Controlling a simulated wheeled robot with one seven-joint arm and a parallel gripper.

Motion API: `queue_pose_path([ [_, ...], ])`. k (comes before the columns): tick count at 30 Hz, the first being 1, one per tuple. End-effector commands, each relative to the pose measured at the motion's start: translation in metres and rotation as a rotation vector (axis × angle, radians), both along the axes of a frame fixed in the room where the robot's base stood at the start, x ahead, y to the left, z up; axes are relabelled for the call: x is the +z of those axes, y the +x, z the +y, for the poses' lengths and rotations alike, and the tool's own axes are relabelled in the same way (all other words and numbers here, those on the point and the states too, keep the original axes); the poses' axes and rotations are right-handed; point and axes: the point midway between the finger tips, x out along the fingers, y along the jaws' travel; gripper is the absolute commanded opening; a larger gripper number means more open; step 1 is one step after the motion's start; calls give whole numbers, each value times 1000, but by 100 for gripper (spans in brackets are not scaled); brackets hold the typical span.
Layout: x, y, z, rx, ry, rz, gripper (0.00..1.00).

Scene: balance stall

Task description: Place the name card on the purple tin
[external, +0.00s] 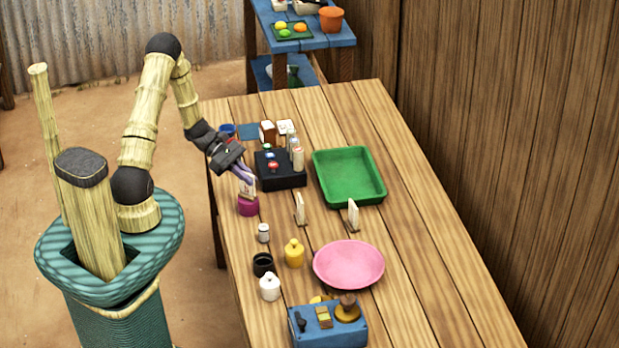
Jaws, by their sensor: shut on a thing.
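My gripper (242,177) is shut on the name card (247,188), a small pale card with a dark mark on it. The purple tin (248,207) stands on the table near its left edge, directly below the card. The card is upright or slightly tilted and its lower edge is at or just above the tin's top. I cannot tell whether the card touches the tin. The gripper's fingers hide the card's upper part.
On the wooden table (400,250), a black box (282,180) with small items stands behind the tin. Two upright pale cards (300,209) (353,216) stand to its right.

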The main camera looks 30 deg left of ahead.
Motion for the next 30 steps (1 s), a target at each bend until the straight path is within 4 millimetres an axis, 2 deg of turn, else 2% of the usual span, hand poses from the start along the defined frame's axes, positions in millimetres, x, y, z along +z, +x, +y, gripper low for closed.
queue_pose_path([
  [8, -3, 0, 0, 0, 0, 0, 0],
  [12, -2, 0, 0, 0, 0, -1, 28],
  [24, 2, 0, 1, 0, 1, -1, 29],
  [30, 13, 1, 25, 3, 2, -4, 29],
])
